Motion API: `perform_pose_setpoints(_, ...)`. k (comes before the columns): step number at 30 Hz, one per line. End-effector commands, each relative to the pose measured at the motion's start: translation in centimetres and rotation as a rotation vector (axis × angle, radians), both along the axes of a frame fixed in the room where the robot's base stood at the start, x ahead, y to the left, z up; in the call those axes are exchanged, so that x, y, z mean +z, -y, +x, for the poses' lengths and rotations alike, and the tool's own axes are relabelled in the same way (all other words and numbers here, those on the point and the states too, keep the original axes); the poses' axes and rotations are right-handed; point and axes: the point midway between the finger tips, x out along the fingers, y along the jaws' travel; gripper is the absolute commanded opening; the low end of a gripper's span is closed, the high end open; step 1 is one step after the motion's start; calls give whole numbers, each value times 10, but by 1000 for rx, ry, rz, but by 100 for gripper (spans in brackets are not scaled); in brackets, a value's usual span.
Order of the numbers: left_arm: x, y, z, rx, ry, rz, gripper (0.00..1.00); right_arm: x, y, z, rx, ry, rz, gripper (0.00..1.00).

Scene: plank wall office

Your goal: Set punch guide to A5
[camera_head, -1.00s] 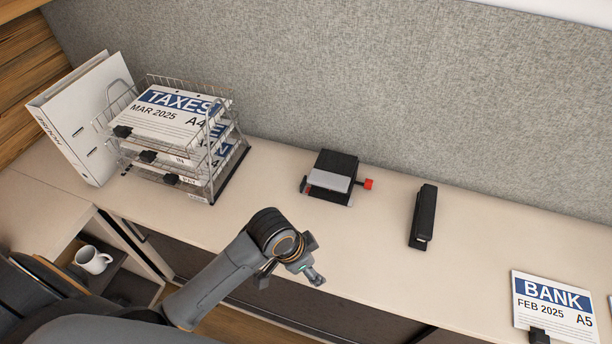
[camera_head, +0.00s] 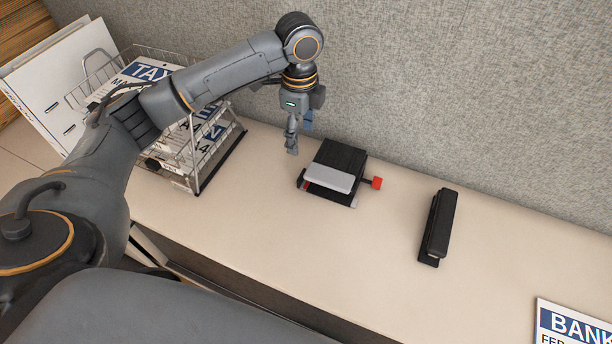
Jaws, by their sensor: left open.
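The hole punch (camera_head: 335,172) sits on the desk near the wall panel. It has a black body, a grey lever plate across its front and a red-ended guide rod (camera_head: 375,183) sticking out on its right side. Any size marks on the guide are too small to read. My left gripper (camera_head: 292,149) points down beside the punch, at its upper left, apart from it and holding nothing that I can see. It is open, though its fingers show nearly edge-on. My right gripper is not in view.
A black stapler (camera_head: 438,226) lies to the right of the punch. A wire tray rack (camera_head: 192,180) with papers and a white binder (camera_head: 48,85) stand at the left, partly behind my left arm. A BANK sheet (camera_head: 575,328) lies at the lower right. The desk front is clear.

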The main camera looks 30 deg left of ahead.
Motion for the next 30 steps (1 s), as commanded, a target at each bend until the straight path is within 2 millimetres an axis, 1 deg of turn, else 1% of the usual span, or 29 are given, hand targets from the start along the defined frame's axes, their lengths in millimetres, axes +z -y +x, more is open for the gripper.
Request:
perform_pose_setpoints(1,-11,-1,0,0,1,0,66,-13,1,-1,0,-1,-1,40)
perform_pose_setpoints(3,-16,-1,1,0,1,0,66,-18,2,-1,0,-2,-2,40)
perform_pose_setpoints(8,-23,-1,0,1,0,1,66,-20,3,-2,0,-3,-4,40)
perform_pose_setpoints(11,-33,-1,0,2,0,2,66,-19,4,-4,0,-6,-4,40)
perform_pose_setpoints(14,-52,-1,-1,2,-3,2,66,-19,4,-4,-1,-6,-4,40)
perform_pose_setpoints(21,-104,-1,-1,2,-2,2,66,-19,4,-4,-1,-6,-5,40)
perform_pose_setpoints(24,-123,-1,-1,2,0,2,66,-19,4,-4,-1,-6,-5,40)
perform_pose_setpoints(27,-137,-1,-1,1,1,1,66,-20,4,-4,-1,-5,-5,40)
perform_pose_setpoints(30,-148,-1,0,1,2,0,66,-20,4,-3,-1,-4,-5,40)
